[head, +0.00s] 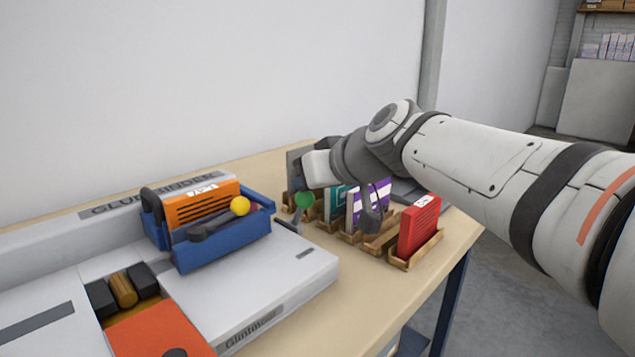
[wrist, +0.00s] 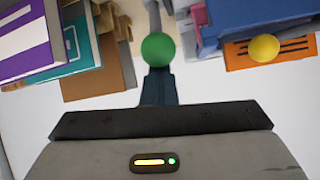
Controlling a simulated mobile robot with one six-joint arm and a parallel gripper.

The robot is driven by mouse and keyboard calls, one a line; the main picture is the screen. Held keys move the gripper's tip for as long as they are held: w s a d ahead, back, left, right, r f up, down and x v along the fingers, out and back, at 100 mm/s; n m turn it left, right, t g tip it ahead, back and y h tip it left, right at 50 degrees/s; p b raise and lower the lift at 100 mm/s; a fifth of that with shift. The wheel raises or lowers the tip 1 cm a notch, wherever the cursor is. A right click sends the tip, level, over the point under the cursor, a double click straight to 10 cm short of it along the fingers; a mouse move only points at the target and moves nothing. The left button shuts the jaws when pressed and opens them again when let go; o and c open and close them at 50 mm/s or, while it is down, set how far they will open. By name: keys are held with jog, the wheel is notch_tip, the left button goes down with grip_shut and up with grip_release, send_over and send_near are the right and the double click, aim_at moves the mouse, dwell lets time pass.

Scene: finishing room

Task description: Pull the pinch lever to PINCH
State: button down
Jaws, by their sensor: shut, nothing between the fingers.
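A lever with a green ball knob (head: 304,200) stands at the right end of the glue binder (head: 285,262). A second lever, with a yellow ball knob (head: 240,206), stands at the blue clamp. No PINCH marking is readable, so I cannot tell which lever is the pinch lever. In the wrist view, the green knob (wrist: 158,48) lies in line with my closed fingers (wrist: 158,84); contact cannot be told. The yellow knob (wrist: 264,47) is off to the right there.
The blue clamp (head: 222,249) holds an orange book (head: 200,205). Wooden racks (head: 402,263) with a red book (head: 419,226), a purple-and-white book (head: 354,212) and a teal book (head: 337,203) stand right of the binder, close to my gripper. The table's front (head: 345,325) is bare.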

jog(key=shift+a+r, duration=0.1)
notch_tip(320, 180, up, 3)
jog(key=w+a+p, duration=0.2)
jog(key=w+p, duration=0.1)
jog(key=v, duration=1)
jog(key=shift+f+p, duration=0.25)
jog(key=shift+p, duration=0.2)
jog(key=shift+s+d, duration=0.1)
